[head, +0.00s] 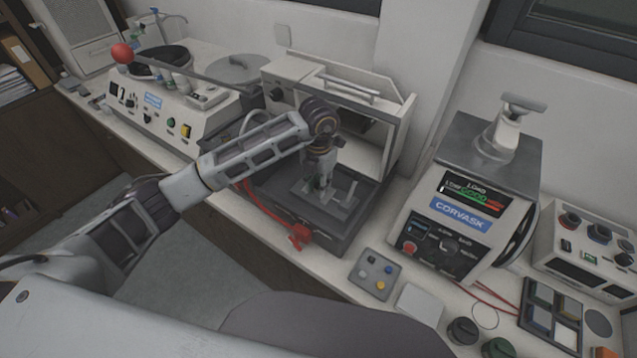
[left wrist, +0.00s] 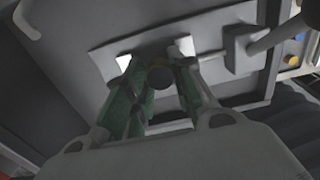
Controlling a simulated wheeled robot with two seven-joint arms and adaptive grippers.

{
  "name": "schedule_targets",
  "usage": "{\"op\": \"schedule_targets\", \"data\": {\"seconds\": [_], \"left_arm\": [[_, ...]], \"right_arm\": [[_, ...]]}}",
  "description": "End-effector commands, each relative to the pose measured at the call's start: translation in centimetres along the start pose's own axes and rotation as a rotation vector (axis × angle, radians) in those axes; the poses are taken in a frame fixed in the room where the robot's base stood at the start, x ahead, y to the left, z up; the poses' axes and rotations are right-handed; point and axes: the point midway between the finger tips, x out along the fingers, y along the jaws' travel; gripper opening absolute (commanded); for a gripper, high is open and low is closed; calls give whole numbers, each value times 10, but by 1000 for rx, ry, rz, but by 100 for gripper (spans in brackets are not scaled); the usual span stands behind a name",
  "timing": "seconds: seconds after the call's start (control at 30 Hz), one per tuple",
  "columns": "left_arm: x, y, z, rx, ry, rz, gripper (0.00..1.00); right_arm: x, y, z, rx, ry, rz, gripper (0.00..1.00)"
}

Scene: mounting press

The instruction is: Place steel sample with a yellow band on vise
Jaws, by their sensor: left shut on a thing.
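My left gripper (head: 320,184) reaches down over the grey vise (head: 347,206) in front of the open-fronted cabinet. In the left wrist view, its green-padded fingers (left wrist: 160,90) are shut on a small dark round piece, the steel sample (left wrist: 160,78). A faint tan edge shows on its upper rim; I cannot clearly make out a yellow band. The vise's light plate (left wrist: 108,54) lies below the fingers, with its screw and handle (left wrist: 240,52) to the right. Whether the sample touches the vise is hidden. My right gripper is not in view.
A small block (head: 374,275) with several coloured dots sits right of the vise's dark base (head: 315,232). Red clamp leads (head: 297,236) lie at the base's front left. The Corvask load machine (head: 460,215) stands right; a control console (head: 165,118) stands left.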

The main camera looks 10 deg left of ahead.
Motion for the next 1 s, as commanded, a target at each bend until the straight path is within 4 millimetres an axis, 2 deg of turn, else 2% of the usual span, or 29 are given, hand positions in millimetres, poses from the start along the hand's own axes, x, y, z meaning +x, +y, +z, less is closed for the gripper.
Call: {"op": "schedule_targets", "data": {"seconds": [0.3,0.33,0.5,1.0], "left_arm": [[7,0,0,0,0,0,0],[7,0,0,0,1,0,26],[8,0,-1,0,4,0,46],[7,0,-1,0,4,0,46]], "right_arm": [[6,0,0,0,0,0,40],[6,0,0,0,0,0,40],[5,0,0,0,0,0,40],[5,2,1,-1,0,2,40]]}}
